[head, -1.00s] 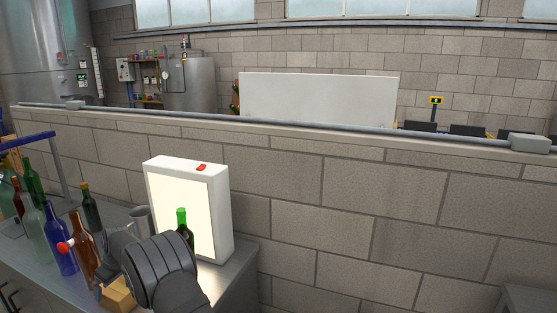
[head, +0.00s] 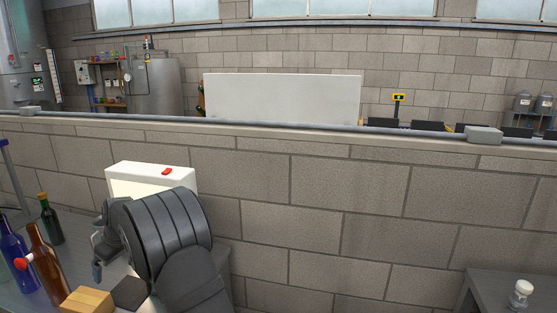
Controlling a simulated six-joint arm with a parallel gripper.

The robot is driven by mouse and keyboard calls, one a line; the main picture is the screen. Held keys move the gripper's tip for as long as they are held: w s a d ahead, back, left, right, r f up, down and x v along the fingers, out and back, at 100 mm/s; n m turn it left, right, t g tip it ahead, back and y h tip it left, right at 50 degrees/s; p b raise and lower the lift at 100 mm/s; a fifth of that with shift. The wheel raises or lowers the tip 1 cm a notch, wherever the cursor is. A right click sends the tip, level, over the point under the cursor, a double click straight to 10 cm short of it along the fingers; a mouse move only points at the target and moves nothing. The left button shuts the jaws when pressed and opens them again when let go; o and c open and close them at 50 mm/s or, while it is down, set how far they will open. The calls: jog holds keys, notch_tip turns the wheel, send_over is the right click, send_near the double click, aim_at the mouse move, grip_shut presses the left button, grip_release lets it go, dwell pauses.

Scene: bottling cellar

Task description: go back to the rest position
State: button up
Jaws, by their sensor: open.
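My arm (head: 172,235) stands at the lower left of the head view, in front of the white light box (head: 150,174) with a red button on top. My gripper (head: 98,258) shows only in part at the left end of the arm, above the bench. It is open, and I see nothing held in it. The arm hides most of the light box's lit face and whatever stands in front of it.
On the bench at left stand a dark green bottle (head: 50,222), a blue bottle (head: 16,256) and a brown bottle (head: 44,268). A wooden block (head: 88,300) lies near the arm. A block wall (head: 340,200) runs behind. A side table (head: 485,290) at right bears a small white-topped object (head: 521,292).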

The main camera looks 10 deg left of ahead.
jog(key=d+r+m+t, duration=0.1)
jog(key=d+r+m, duration=0.3)
jog(key=d+r, duration=0.35)
jog(key=w+d+f+m+t+h, duration=0.1)
jog(key=w+d+f+m, duration=0.1)
jog(key=w+d, duration=0.5)
jog(key=w+d+f+m+t+h, duration=0.1)
jog(key=w+d, duration=0.5)
jog(key=d, duration=0.6)
jog(key=f+m, duration=0.1)
jog(key=m, duration=0.1)
jog(key=shift+w+m, duration=0.4)
